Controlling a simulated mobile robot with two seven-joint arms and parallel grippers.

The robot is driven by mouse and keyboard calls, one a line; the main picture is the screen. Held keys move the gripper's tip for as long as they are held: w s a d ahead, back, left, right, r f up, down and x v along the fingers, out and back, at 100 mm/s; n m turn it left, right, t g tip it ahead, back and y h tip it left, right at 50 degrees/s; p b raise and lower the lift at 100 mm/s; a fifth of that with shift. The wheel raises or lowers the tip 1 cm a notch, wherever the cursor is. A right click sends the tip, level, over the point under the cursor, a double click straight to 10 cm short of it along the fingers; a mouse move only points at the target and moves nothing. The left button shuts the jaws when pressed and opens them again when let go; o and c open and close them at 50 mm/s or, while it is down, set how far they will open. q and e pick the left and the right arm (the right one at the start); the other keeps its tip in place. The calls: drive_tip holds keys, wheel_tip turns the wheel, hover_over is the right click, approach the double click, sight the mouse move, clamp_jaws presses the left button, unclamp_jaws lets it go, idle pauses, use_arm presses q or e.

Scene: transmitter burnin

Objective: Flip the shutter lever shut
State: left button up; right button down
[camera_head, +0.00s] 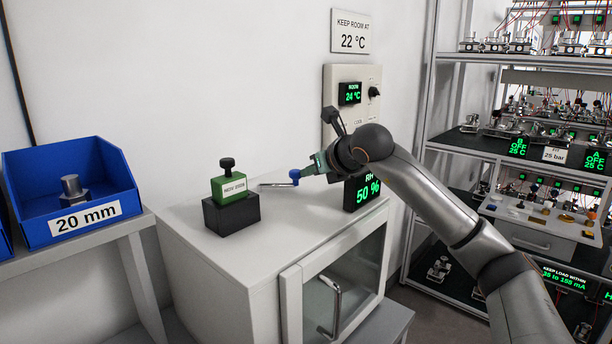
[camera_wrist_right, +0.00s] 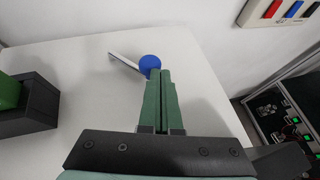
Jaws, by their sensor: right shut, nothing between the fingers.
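The shutter lever is a thin metal bar (camera_head: 276,184) with a blue knob (camera_head: 294,175), low over the white cabinet's top. The knob is at the bar's right end in the head view. My right gripper (camera_head: 306,170) is shut and empty, its fingertips right at the knob. In the right wrist view the blue knob (camera_wrist_right: 150,62) shows just beyond the closed fingertips (camera_wrist_right: 161,74), with the bar (camera_wrist_right: 124,62) running off to the left. I cannot tell whether fingers and knob touch. My left gripper is out of view.
A green block (camera_head: 229,186) with a black knob sits in a black base (camera_head: 231,214) on the cabinet (camera_head: 225,262), left of the lever. A humidity display (camera_head: 364,190) stands close behind my right gripper. A blue bin (camera_head: 68,222) is at left, an equipment rack (camera_head: 455,140) at right.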

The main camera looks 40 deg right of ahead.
drive_tip(key=shift+s+a, duration=0.1)
drive_tip(key=shift+a, duration=0.1)
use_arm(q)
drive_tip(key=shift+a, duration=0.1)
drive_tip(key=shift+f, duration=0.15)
use_arm(e)
drive_tip(key=shift+s+a, duration=0.2)
drive_tip(key=shift+a, duration=0.5)
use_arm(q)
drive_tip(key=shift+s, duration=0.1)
use_arm(e)
drive_tip(key=shift+s+d, duration=0.1)
